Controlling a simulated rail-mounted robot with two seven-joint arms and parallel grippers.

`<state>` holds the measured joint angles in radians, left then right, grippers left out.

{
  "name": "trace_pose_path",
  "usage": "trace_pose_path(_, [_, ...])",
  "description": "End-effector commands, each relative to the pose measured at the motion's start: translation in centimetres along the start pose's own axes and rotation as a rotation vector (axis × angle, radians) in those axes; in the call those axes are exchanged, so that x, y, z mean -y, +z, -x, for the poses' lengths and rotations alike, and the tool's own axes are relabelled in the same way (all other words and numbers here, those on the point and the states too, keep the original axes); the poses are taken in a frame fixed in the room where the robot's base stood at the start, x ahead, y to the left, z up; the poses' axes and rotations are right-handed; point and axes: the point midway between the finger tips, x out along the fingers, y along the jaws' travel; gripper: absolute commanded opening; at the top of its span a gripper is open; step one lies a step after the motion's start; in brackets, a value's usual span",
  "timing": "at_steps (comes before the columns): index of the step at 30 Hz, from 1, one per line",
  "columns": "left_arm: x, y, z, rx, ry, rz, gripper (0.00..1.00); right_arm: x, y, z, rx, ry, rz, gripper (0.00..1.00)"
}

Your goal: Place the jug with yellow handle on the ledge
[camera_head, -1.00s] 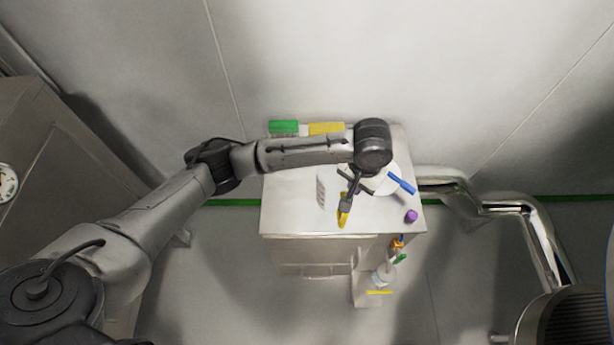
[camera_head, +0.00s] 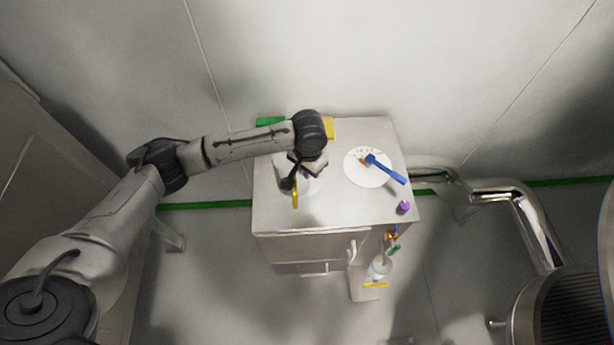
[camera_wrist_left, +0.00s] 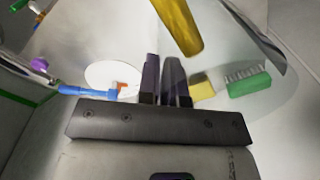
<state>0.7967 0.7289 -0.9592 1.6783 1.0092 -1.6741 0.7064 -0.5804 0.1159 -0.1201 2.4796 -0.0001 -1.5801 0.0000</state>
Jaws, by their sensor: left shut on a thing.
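The jug with the yellow handle (camera_head: 295,200) is at the left part of the steel cabinet top, and its pale, see-through body is mostly covered by my arm. Its yellow handle also shows close up in the left wrist view (camera_wrist_left: 180,24). My left gripper (camera_head: 289,183) is shut on the jug at the handle side, with the fingers close together. I cannot tell whether the jug touches the top. A small low ledge (camera_head: 362,294) juts out at the cabinet's front right, with a pale bottle and a yellow strip on it. My right gripper is not in view.
A white round plate (camera_head: 360,179) with a blue-handled tool (camera_head: 386,169) lies right of the jug. A purple item (camera_head: 404,207) stands near the right edge. A green brush (camera_wrist_left: 249,84) and a yellow one (camera_wrist_left: 202,88) lie at the back. Shiny pipes (camera_head: 515,195) run at right.

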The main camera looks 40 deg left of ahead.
Motion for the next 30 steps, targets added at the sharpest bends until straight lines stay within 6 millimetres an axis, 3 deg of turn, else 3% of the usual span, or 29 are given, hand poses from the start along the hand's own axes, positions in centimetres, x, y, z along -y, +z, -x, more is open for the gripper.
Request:
trace_pose_path(11, [-0.1, 0.1, -3.8, 0.002, 0.000, 0.000, 0.00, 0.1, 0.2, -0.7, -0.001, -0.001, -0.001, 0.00])
trace_pose_path(23, [-0.1, 0.0, -4.1, 0.000, 0.000, -0.001, 0.00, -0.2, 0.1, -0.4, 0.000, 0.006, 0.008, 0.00])
trace_pose_path(24, [-0.1, 0.0, -4.2, -0.001, 0.000, -0.001, 0.09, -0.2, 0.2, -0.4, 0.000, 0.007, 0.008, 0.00])
trace_pose_path(30, [-0.1, 0.0, -4.2, 0.000, 0.000, -0.001, 0.28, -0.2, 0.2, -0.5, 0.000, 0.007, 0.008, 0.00])
